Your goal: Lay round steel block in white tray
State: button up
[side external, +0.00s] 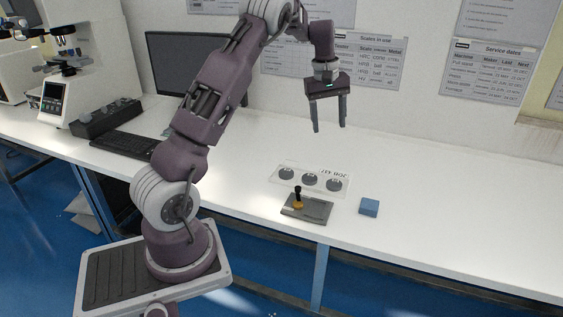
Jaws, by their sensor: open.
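A pale white tray or plate (292,168) lies on the bench, with dark lettering along its far right edge. Three round grey discs (311,179) show in a row on it; I cannot tell whether they are steel blocks or round recesses. No other round steel block can be made out clearly. My gripper (329,128) is open and empty, its fingers pointing down, well above the bench and behind the tray.
A flat grey base (317,211) with a black-knobbed upright and a yellow-orange part stands in front of the tray. A small blue block (369,207) lies to its right. A monitor (165,62), keyboard (127,143) and microscope stand left. The bench's right side is clear.

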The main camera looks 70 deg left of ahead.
jog(key=s+d+r+m+t, duration=0.1)
jog(key=s+d+r+m, duration=0.3)
jog(key=d, duration=0.3)
jog(key=s+d+r+m, duration=0.1)
jog(key=s+d+r, duration=0.35)
jog(key=d, duration=0.25)
jog(key=s+d+r+m+t, duration=0.1)
jog(key=s+d+r+m, duration=0.3)
jog(key=d, duration=0.3)
jog(key=s+d+f+m+t, duration=0.1)
jog(key=s+d+m, duration=0.2)
jog(key=s, duration=0.5)
jog(key=s+d+f+m+t, duration=0.1)
jog(key=s+d+m, duration=0.2)
jog(key=s, duration=0.6)
jog(key=shift+d+f, duration=0.35)
jog(key=shift+d, duration=0.4)
